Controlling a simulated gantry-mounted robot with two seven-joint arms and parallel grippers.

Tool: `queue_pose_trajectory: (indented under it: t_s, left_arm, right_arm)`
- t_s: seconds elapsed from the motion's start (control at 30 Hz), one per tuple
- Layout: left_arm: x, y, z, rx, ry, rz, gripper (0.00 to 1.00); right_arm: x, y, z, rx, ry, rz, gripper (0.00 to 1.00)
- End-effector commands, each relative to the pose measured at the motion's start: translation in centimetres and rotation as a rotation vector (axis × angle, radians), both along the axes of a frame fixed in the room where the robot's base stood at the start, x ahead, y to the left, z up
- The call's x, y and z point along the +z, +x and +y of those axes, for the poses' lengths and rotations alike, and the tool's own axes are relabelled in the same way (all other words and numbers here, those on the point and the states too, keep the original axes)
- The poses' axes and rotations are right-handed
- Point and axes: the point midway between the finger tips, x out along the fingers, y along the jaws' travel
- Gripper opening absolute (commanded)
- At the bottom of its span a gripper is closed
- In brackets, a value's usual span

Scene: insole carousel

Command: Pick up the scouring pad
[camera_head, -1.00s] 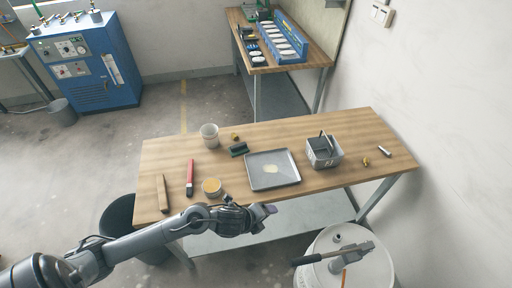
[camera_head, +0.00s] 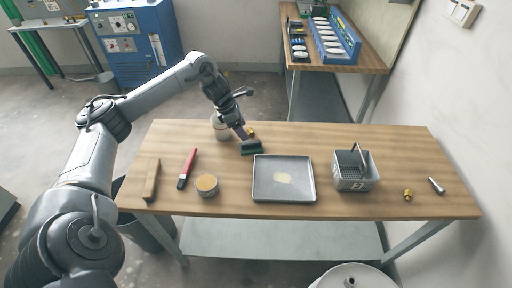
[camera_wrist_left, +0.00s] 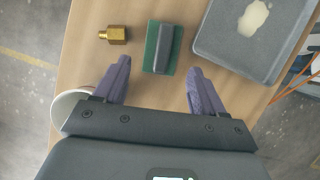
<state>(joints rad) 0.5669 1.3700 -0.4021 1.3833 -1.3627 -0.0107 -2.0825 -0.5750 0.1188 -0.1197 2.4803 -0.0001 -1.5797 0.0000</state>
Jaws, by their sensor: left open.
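The scouring pad (camera_head: 252,147) is a dark green pad with a grey block on top, lying on the wooden table left of the grey tray. In the left wrist view the pad (camera_wrist_left: 153,48) lies ahead of and between the open fingers. My left gripper (camera_head: 241,134) is just above and behind the pad in the head view. Its purple-grey fingers also show in the left wrist view (camera_wrist_left: 157,90), apart and empty. My right gripper is in neither view.
A grey tray (camera_head: 260,193) lies right of the pad. A brass fitting (camera_wrist_left: 114,34) and a white cup (camera_head: 221,133) are close by the gripper. A grey basket (camera_head: 357,184), a tin (camera_head: 207,184), a red-handled tool (camera_head: 188,166) and a wooden piece (camera_head: 152,178) stand farther off.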

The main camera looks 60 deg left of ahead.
Motion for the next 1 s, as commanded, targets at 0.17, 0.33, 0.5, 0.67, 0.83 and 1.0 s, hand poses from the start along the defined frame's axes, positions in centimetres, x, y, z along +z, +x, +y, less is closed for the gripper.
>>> queue_pose_trajectory:
  t_s: [0.17, 0.33, 0.5, 0.67, 0.83, 1.0]
  left_arm:
    - [-2.4, 0.9, -0.5, 0.0, -0.003, 0.001, 0.7]
    - [-3.5, 1.4, -0.7, 0.001, 0.0, 0.0, 0.7]
    - [-4.4, 1.7, -0.9, 0.0, -0.002, 0.001, 0.7]
    - [-6.4, 2.5, -1.4, 0.0, -0.004, 0.002, 0.7]
    - [-7.9, 3.1, -1.6, 0.001, -0.002, 0.0, 0.7]
    - [-8.4, 3.3, -1.6, 0.001, 0.0, 0.0, 0.7]
  right_arm:
    - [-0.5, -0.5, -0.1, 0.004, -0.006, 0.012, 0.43]
    - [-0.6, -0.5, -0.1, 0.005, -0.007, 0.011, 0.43]
    - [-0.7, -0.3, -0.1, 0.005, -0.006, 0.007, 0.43]
    - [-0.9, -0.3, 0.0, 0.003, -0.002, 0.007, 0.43]
    - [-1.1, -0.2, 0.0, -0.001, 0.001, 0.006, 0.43]
    - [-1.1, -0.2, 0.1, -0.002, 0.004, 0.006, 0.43]
